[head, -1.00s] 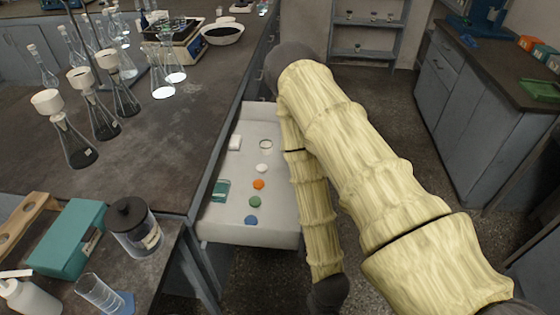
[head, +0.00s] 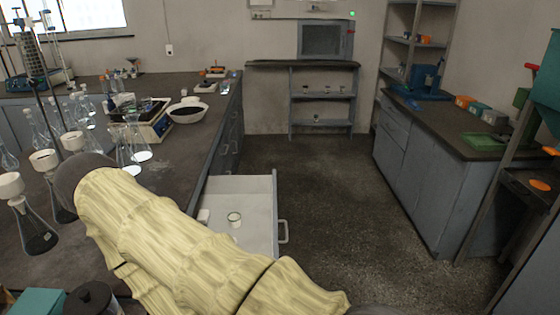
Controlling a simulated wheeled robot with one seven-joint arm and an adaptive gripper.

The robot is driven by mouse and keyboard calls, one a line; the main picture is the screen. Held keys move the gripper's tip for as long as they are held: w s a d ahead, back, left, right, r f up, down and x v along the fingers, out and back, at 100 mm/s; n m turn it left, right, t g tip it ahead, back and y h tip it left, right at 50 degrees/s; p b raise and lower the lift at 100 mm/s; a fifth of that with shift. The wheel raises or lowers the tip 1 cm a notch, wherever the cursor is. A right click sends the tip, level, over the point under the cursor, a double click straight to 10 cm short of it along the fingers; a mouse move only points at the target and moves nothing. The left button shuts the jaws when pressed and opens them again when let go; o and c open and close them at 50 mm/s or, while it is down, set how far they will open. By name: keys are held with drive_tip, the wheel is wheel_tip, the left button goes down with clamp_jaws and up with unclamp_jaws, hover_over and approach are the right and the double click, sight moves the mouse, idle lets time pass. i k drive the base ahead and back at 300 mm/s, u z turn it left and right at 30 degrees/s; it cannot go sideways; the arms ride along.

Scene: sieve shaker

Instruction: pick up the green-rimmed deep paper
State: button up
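A small round white piece with a thin, faintly greenish rim (head: 234,219) lies in the open drawer (head: 256,187). It looks like the green-rimmed deep paper, but it is too small to tell its depth. My arm, in a pale yellow cover, crosses the lower left in front of the drawer and hides its near part. My gripper is out of the picture, so its distance from the paper does not show.
The dark-topped bench (head: 180,160) on the left carries flasks, a balance and a white bowl (head: 188,111). A side counter (head: 440,125) and a dark stand with shelves (head: 525,185) are on the right. The floor (head: 330,190) between is clear.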

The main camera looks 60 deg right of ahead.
sight(233, 218)
drive_tip(key=u, duration=0.05)
drive_tip(key=k, duration=1.05)
drive_tip(key=z, duration=1.55)
drive_tip(key=i, duration=0.5)
drive_tip(key=u, duration=0.3)
